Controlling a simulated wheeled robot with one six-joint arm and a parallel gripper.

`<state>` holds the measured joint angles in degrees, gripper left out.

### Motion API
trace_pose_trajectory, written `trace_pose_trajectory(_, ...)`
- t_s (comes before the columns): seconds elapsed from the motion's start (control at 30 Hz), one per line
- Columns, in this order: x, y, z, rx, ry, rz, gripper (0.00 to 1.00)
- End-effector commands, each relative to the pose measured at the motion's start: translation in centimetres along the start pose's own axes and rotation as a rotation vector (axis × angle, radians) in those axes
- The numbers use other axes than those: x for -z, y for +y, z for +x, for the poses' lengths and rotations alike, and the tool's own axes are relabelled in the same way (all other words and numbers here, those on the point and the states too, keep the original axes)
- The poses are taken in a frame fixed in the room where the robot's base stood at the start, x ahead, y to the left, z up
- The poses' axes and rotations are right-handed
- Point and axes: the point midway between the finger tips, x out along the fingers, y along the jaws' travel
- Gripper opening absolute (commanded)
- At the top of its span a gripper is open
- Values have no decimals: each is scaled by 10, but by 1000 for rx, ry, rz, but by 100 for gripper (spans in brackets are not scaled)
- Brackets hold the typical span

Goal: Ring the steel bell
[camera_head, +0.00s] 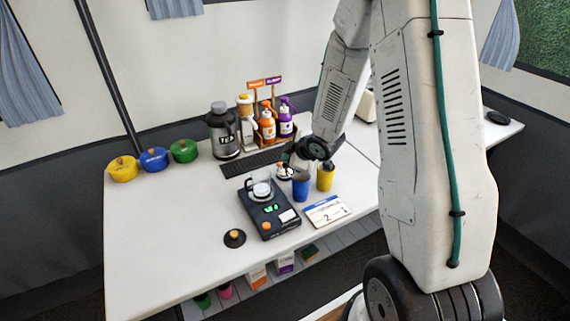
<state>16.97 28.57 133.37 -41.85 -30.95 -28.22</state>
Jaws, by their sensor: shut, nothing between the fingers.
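A small, shiny, domed thing that looks like the steel bell (285,174) sits on the white table, behind the blue cup and right of the scale. My gripper (288,162) is directly over it, pointing down and to the left from the dark wrist. The fingers are small and dark here, shut with nothing held. I cannot tell whether the fingertips touch the bell. The upper part of the bell is partly hidden by the gripper.
A blue cup (301,186) and a yellow cup (325,177) stand close in front. A black scale (270,219) carries a glass vessel (262,190). Bottles (267,126) and a grey urn (222,135) stand behind. The table's left front (165,240) is clear.

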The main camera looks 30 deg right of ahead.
Motion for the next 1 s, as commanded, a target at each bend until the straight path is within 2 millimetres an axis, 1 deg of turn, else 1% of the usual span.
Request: trace_pose_trajectory(1.0, -5, -6, 7, 2, -2, 1, 0)
